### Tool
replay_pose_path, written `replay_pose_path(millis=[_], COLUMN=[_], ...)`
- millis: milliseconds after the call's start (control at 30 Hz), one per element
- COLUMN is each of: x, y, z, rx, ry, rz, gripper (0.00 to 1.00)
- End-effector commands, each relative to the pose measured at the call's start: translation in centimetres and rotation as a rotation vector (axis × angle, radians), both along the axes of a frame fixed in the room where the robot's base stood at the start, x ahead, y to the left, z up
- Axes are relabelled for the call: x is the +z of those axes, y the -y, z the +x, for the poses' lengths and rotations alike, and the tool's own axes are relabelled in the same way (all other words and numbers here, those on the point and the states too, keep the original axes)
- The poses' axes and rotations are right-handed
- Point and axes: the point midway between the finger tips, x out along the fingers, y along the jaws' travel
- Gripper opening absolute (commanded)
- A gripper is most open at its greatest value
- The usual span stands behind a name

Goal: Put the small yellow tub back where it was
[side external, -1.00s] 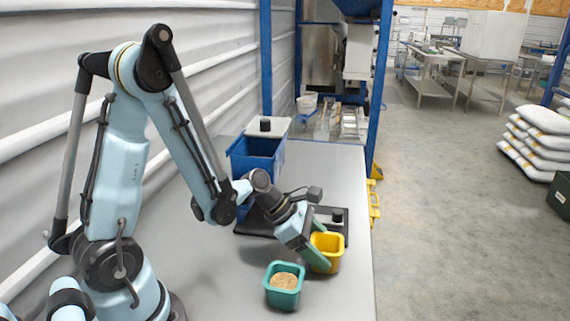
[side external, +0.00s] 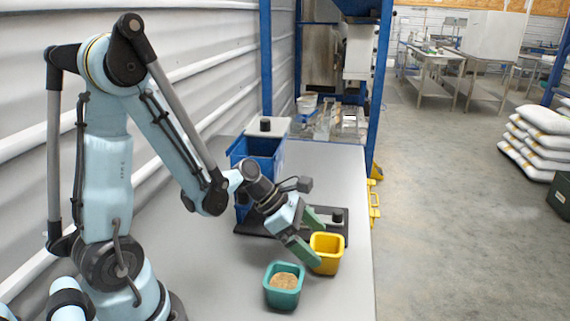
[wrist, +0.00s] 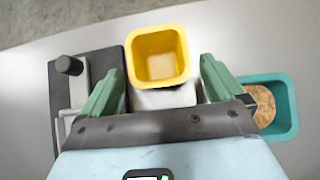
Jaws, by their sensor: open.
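The small yellow tub (side external: 327,256) stands upright on the grey table near its right edge, close to the black base plate. In the wrist view the yellow tub (wrist: 158,57) looks empty and sits ahead of my fingers. My gripper (side external: 313,243) is open, its green fingers low on the tub's left side and pointing at it. In the wrist view my gripper (wrist: 160,78) has its fingers spread wider than the tub, one to each side, with nothing between them gripped. Whether a finger touches the tub I cannot tell.
A teal tub (side external: 283,299) holding brown material stands in front of the yellow one, near my right finger in the wrist view. A black base plate (side external: 258,224) with a knob lies behind. A blue bin (side external: 258,149) stands further back. The table's right edge is close.

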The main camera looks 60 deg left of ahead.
Motion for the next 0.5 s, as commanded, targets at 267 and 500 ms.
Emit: replay_pose_path(millis=[267, 500], x=[2.3, 3.3], y=[-1.6, -2.3], z=[-1.6, -2.3], rx=[0.002, 0.0], ry=[0.0, 0.0], rz=[-0.001, 0.0], gripper=[0.95, 0.95])
